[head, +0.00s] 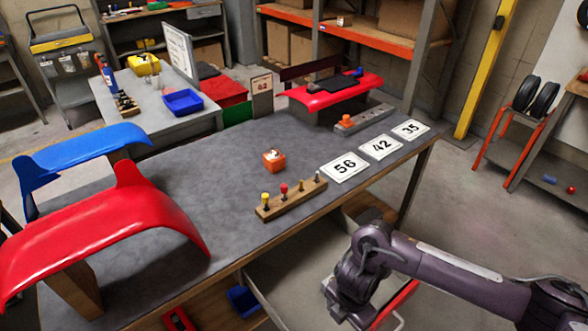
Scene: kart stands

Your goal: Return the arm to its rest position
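My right arm (440,266) comes in from the lower right and bends down in front of the grey workbench (220,155). My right gripper (345,308) hangs low at the bottom of the view, beyond the table's front edge and apart from the things on top. Its fingers are too unclear to show whether they are open or shut. I see nothing clearly held in it. My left arm and gripper are not in view.
On the bench are number cards (344,166), a wooden peg rack (290,197), an orange box (274,160) and a red curved panel (105,225). A red bar (396,303) shows beside my gripper. Open floor (460,200) lies right of the bench.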

